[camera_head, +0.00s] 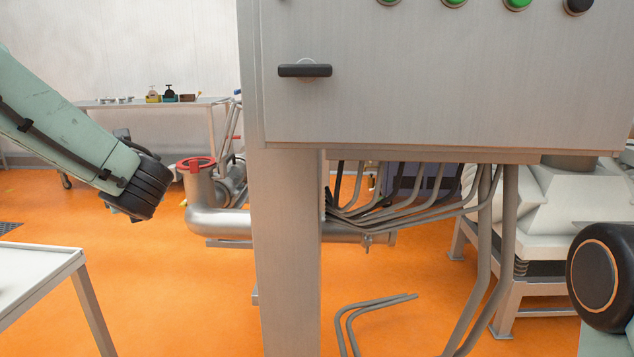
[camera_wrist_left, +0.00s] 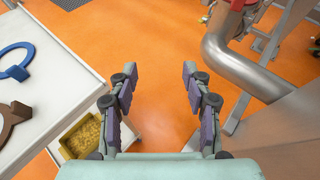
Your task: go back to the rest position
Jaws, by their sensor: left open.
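My left gripper (camera_wrist_left: 160,70) shows in the left wrist view with its two purple-padded fingers spread apart. Nothing is between them, and orange floor lies beyond the gap. It hangs between a white table on the left and a steel pipe on the right, touching neither as far as I can see. In the head view my left arm comes in from the left and ends at a dark joint; its fingers cannot be made out there. A dark round joint of my right arm shows at the lower right edge. The right gripper is out of view.
A steel cabinet (camera_head: 430,85) with a black handle and its post fill the middle. A bent pipe (camera_head: 215,221) with a red ring stands behind.

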